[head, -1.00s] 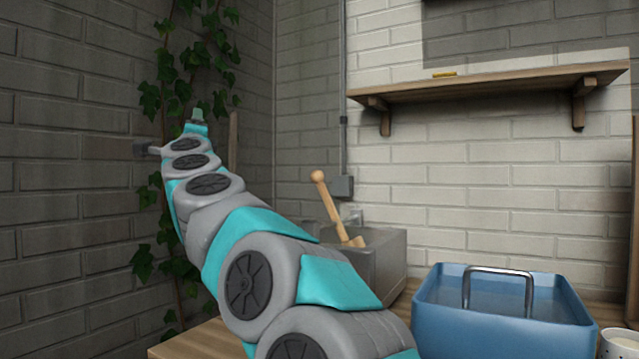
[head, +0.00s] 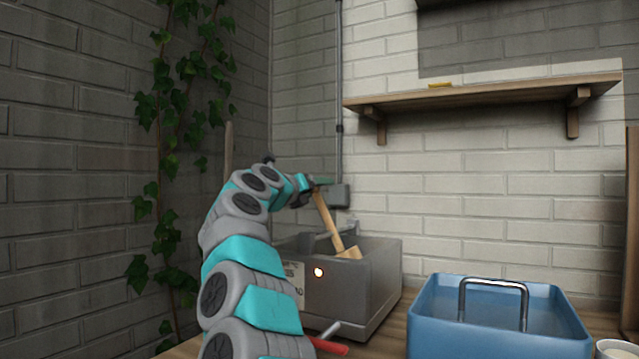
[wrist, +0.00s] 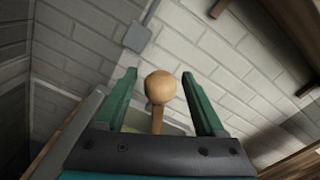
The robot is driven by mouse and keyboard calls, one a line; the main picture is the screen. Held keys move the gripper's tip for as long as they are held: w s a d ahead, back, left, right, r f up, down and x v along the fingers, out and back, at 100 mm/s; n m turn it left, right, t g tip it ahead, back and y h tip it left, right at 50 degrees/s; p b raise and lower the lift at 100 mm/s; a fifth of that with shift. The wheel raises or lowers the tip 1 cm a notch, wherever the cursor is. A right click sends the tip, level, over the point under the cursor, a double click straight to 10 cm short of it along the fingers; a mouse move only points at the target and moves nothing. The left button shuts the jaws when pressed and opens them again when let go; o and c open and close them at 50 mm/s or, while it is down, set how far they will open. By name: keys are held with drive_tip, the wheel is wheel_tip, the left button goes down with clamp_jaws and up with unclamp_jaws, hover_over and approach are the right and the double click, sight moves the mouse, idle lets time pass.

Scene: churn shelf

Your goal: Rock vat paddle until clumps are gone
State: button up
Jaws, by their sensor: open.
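The grey vat (head: 368,285) stands on the wooden table, with an orange light on its front face. My gripper (head: 318,184) is at the top of the paddle. In the wrist view my gripper (wrist: 160,82) is open, with the paddle's round knob (wrist: 160,87) between its two green fingers and a gap on each side. The vat's contents and any clumps are hidden.
A blue tub (head: 480,335) with a metal handle stands right of the vat, and a white cup (head: 615,350) is at the right edge. A wall shelf (head: 480,92) is above.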

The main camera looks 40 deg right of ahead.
drive_tip(key=shift+p+x, duration=0.35)
drive_tip(key=shift+x, duration=0.75)
drive_tip(key=shift+c, duration=0.3)
clamp_jaws()
idle(0.4)
